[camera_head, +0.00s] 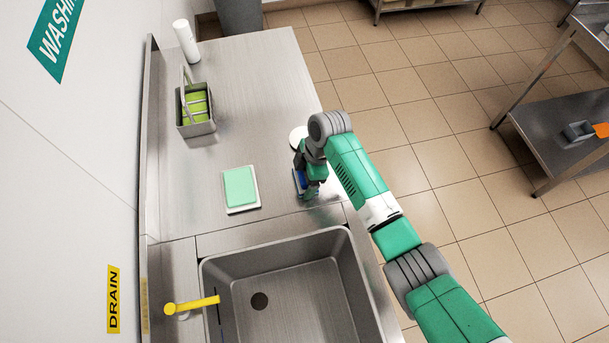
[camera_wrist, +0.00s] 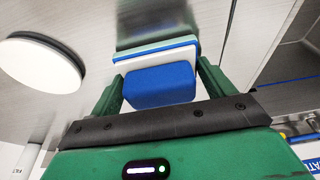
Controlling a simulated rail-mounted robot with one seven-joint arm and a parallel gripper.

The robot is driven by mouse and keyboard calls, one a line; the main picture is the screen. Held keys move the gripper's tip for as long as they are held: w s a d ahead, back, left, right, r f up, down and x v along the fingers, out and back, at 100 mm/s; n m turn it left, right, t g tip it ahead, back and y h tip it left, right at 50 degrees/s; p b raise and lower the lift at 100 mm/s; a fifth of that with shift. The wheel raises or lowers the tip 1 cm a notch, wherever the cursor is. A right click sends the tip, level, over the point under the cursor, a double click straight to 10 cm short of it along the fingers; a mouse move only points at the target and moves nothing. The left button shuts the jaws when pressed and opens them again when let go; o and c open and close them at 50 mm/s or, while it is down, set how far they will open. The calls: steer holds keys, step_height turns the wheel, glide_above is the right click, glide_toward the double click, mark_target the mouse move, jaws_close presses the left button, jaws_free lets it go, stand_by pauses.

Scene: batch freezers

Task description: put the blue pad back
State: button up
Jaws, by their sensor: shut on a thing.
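The blue pad (camera_wrist: 158,87) is between the two green fingers of my gripper (camera_wrist: 160,92) in the wrist view, and the fingers are shut on it. Just beyond it show a white layer and a blue and pale green strip. In the head view, my gripper (camera_head: 309,188) is low over the right edge of the steel counter, above the sink's far side. A bit of the blue pad (camera_head: 300,180) shows there, mostly hidden by my gripper. I cannot tell whether the pad touches the counter.
A pale green pad (camera_head: 240,187) lies on a white holder left of my gripper. A white round disc (camera_head: 298,136) is just behind my gripper. A metal caddy (camera_head: 197,127) and a white cylinder (camera_head: 186,42) stand farther back. The sink (camera_head: 285,283) with its yellow tap (camera_head: 190,304) is in front.

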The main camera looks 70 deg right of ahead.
steer(key=shift+f, duration=0.1)
steer(key=o, duration=0.5)
steer(key=shift+f, duration=0.1)
steer(key=o, duration=0.4)
steer(key=p+v, duration=0.1)
steer(key=v, duration=1.1)
steer(key=shift+r, duration=0.3)
